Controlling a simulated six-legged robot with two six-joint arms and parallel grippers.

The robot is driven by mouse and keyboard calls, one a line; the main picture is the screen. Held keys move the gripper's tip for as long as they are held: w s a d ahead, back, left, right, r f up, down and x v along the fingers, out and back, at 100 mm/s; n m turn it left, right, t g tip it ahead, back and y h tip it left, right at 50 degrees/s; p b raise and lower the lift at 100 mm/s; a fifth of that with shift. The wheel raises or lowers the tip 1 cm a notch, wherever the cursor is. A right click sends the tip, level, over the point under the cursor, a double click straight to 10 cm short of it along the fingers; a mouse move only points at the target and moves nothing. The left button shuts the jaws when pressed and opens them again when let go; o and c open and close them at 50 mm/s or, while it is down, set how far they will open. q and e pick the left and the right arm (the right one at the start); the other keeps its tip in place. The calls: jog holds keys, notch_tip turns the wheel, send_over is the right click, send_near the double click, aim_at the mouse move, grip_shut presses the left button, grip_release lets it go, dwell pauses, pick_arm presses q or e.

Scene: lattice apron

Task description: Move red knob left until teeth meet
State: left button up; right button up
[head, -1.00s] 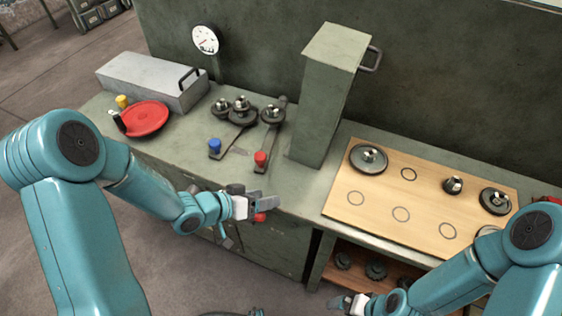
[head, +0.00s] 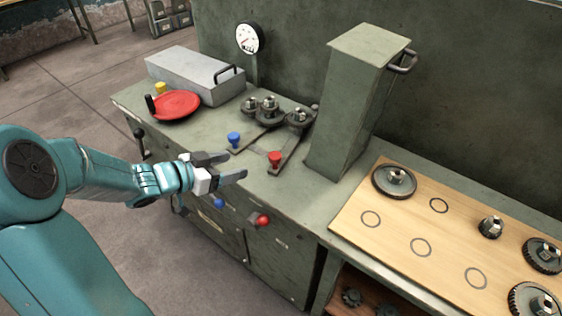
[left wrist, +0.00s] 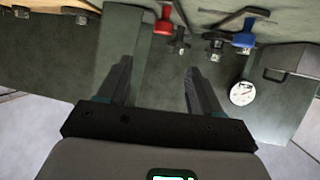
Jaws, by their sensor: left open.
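The red knob (head: 275,157) stands upright on the near end of a flat lever arm on the green bench; a toothed gear (head: 298,117) sits toward that arm's far end. This gear is close beside the middle gear (head: 268,110); I cannot tell whether their teeth touch. My left gripper (head: 236,165) is open and empty, left of the red knob and apart from it, fingers pointing right. In the left wrist view, the red knob (left wrist: 163,24) shows beyond and between the open fingertips (left wrist: 157,68). My right gripper is out of view.
A blue knob (head: 234,140) on a second lever stands left of the red one. A tall green column (head: 345,110) rises to the right. A red handwheel (head: 176,105) lies left. A red button (head: 262,220) is on the bench front. A wooden board (head: 395,225) holds gears.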

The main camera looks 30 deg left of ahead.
aim_at(273, 156)
pick_arm(q)
jog(key=x, duration=0.5)
jog(key=b+x, duration=0.1)
jog(key=x, duration=0.5)
jog(key=b+x, duration=0.1)
jog(key=x, duration=0.4)
jog(key=shift+w+a+f, duration=0.1)
jog(key=shift+a+f, duration=0.2)
jog(key=shift+f, duration=0.1)
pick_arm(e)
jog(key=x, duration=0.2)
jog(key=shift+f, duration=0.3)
